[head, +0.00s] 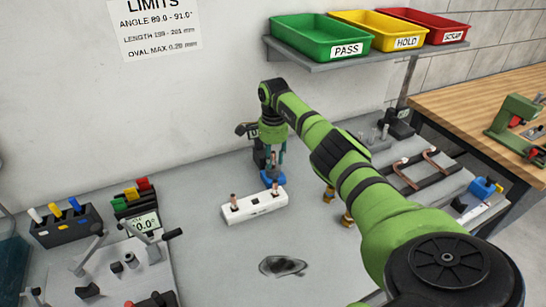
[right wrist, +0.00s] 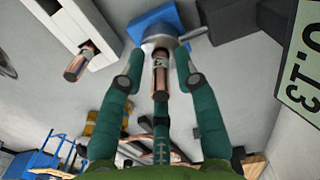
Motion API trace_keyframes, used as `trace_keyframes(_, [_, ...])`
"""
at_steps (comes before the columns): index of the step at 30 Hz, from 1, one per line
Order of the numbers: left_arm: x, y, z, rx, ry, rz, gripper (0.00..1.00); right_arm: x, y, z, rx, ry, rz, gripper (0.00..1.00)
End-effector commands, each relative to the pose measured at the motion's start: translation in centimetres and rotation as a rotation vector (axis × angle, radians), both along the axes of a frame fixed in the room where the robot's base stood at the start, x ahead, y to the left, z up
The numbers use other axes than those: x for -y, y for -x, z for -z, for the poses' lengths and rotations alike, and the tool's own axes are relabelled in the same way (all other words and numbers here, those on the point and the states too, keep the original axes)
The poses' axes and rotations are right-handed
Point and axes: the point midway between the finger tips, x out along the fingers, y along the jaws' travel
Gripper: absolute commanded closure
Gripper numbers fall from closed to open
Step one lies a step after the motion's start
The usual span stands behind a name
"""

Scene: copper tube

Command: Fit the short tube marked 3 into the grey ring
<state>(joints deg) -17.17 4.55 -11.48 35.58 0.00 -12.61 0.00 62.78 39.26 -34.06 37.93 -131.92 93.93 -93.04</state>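The short copper tube (right wrist: 160,80) is between the two fingers of my right gripper (right wrist: 159,62) in the right wrist view, with a small mark on its side. A narrow gap shows on each side of it, so the fingers look open around it. Its far end is at the grey ring (right wrist: 174,39) on a blue base (right wrist: 150,22); how deep it sits is hidden. In the head view my right gripper (head: 273,155) points down over the blue base (head: 272,178), and the ring is mostly hidden. My left gripper is not in view.
A white block (head: 267,206) with two upright copper tubes stands just in front. Bent copper tubes (head: 420,170) lie at right.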

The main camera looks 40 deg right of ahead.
Motion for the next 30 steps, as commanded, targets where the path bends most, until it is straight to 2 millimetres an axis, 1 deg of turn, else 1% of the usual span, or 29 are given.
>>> trace_keyframes(8, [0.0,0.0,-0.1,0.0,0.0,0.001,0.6,0.0,0.0,-0.1,-0.001,0.0,0.0,0.62])
trace_keyframes(12, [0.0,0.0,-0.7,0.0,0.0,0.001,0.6,-0.1,0.0,-0.8,0.0,-0.001,-0.001,0.62])
trace_keyframes(13, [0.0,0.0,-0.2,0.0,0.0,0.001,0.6,0.0,-0.1,-0.9,0.002,0.0,-0.001,0.62])
trace_keyframes(17, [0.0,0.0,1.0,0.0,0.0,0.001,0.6,0.1,-0.1,-3.1,0.006,0.002,-0.001,0.62])
trace_keyframes(21, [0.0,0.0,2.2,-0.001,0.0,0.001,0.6,0.1,-0.1,-6.3,0.007,0.001,0.0,0.62])
trace_keyframes(24, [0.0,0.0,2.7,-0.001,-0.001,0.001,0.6,0.1,-0.1,-8.5,0.006,0.0,0.001,0.62])
trace_keyframes(27, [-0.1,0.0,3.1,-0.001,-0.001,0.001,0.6,0.1,0.0,-10.3,0.005,0.001,0.001,0.62])
trace_keyframes(30, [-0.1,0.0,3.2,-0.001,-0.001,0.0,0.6,0.1,0.0,-11.5,0.001,0.0,0.0,0.62])
